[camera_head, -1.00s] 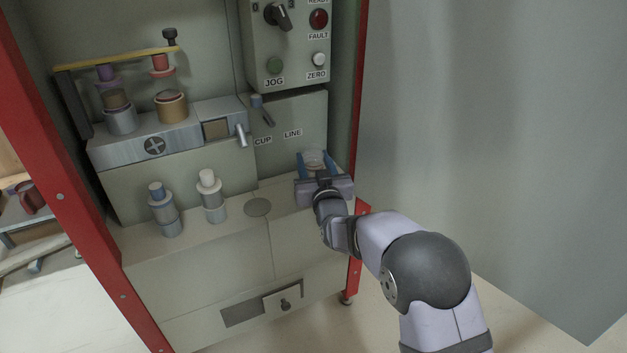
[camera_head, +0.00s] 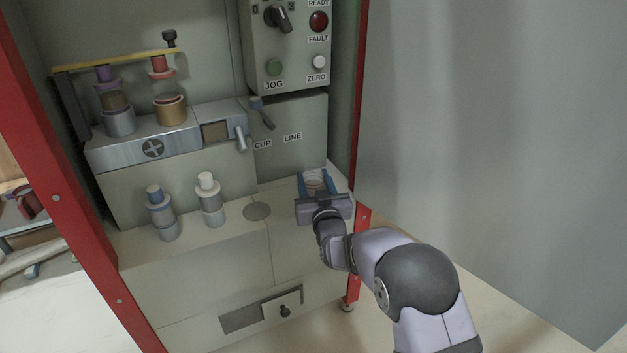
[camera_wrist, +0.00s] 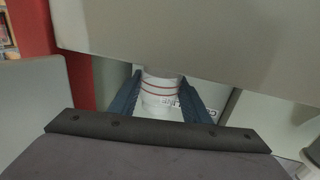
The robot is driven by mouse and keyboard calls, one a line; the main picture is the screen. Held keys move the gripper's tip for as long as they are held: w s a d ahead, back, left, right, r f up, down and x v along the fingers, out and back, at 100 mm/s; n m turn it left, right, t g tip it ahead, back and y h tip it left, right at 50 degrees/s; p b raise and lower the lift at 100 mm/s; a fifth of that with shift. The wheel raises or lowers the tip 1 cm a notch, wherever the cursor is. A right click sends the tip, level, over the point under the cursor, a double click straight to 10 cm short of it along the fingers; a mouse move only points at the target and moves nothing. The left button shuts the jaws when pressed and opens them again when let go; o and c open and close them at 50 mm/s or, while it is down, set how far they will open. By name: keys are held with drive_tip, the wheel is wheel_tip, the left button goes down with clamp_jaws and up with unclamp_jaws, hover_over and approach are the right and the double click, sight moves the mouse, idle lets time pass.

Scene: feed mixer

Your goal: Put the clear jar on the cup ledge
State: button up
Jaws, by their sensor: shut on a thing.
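The clear jar (camera_head: 316,183), a small see-through cylinder, is between the blue fingers of my gripper (camera_head: 315,181). In the wrist view the jar (camera_wrist: 160,95) shows red rings around it, with a blue finger of my gripper (camera_wrist: 158,97) on each side. My gripper is shut on it at the right end of the pale ledge (camera_head: 285,197), below and right of the CUP label (camera_head: 262,144). My gripper hides the jar's lower part, so I cannot tell whether the jar touches the ledge.
Two bottles with a blue cap (camera_head: 161,214) and a white cap (camera_head: 209,201) stand left on the ledge, beside a flat round disc (camera_head: 257,211). A small lever (camera_head: 262,112) hangs on the back panel. A red post (camera_head: 361,100) rises close on the right.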

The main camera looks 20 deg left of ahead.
drive_tip(key=shift+f, duration=0.2)
drive_tip(key=o, duration=1.1)
drive_tip(key=shift+o, duration=0.2)
drive_tip(key=shift+r, duration=0.15)
drive_tip(key=shift+r, duration=0.1)
drive_tip(key=p+v, duration=0.2)
drive_tip(key=v, duration=1)
drive_tip(key=shift+d, duration=0.1)
